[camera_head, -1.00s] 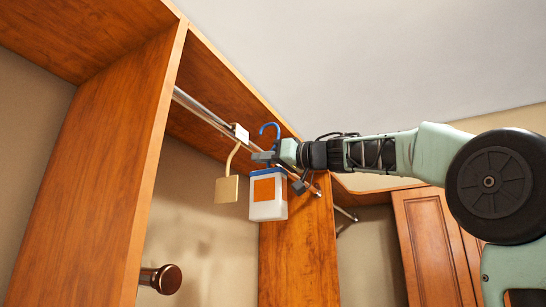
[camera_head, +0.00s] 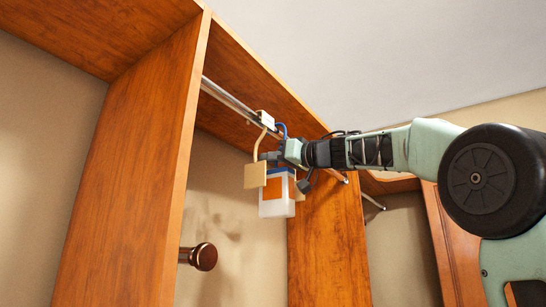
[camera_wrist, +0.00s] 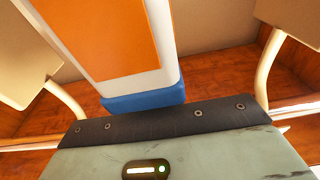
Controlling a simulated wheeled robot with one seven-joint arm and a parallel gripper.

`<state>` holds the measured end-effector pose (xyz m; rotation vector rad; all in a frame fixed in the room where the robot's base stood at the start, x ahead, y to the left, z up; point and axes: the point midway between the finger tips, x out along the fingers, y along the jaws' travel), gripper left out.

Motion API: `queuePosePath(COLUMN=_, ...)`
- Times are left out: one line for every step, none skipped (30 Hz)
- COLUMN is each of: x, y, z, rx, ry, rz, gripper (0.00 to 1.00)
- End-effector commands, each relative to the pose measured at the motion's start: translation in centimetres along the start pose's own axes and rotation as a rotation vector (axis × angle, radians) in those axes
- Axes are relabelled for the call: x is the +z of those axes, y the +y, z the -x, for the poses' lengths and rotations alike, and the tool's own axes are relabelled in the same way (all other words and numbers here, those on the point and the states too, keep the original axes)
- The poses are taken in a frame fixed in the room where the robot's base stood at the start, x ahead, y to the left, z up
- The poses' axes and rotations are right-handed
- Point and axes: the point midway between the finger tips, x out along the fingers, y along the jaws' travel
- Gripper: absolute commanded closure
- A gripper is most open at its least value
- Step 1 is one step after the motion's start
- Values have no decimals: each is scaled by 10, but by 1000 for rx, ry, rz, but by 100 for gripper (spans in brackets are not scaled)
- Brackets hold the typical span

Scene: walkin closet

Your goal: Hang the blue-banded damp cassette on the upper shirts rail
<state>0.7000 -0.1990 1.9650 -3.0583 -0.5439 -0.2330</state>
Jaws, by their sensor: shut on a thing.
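The damp cassette (camera_head: 275,207) is a white box with an orange label, a blue band at its top and a blue hook (camera_head: 282,128). My gripper (camera_head: 290,152) is shut on its top, and the cassette hangs upright below. The hook overlaps the line of the metal shirts rail (camera_head: 228,98) in the head view; I cannot tell whether it is over the rail, touching it or in front. In the wrist view the cassette (camera_wrist: 108,38) fills the upper middle, with its blue band (camera_wrist: 143,100) against my gripper. My fingertips are hidden there.
A tan block (camera_head: 254,176) hangs from a white clip (camera_head: 265,117) just left of the cassette. Another tan piece (camera_head: 301,187) shows partly behind it. Wooden panels (camera_head: 140,170) flank the rail. A brown round knob (camera_head: 203,257) sticks out lower left.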

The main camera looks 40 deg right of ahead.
Motion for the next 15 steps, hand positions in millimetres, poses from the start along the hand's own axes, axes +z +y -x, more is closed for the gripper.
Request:
queuePosePath(x=1, y=0, z=1, rx=1, ry=2, rz=0, gripper=100)
queuePosePath(x=2, y=0, z=1, rx=0, ry=2, rz=0, gripper=100)
queuePosePath(x=2, y=0, z=1, rx=0, ry=2, rz=0, gripper=100)
queuePosePath(x=3, y=0, z=1, rx=0, ry=2, rz=0, gripper=100)
queuePosePath(x=3, y=0, z=1, rx=0, ry=2, rz=0, gripper=100)
queuePosePath(x=3, y=0, z=1, rx=0, ry=2, rz=0, gripper=100)
queuePosePath(x=3, y=0, z=1, rx=0, ry=2, rz=0, gripper=100)
queuePosePath(x=3, y=0, z=1, rx=0, ry=2, rz=0, gripper=100)
queuePosePath(x=3, y=0, z=1, rx=0, ry=2, rz=0, gripper=100)
queuePosePath(x=3, y=0, z=1, rx=0, ry=2, rz=0, gripper=100)
queuePosePath(x=3, y=0, z=1, rx=0, ry=2, rz=0, gripper=100)
queuePosePath(x=3, y=0, z=1, rx=0, ry=2, rz=0, gripper=100)
queuePosePath(x=3, y=0, z=1, rx=0, ry=2, rz=0, gripper=89)
queuePosePath(x=3, y=0, z=1, rx=0, ry=2, rz=0, gripper=81)
queuePosePath(x=3, y=0, z=1, rx=0, ry=2, rz=0, gripper=70)
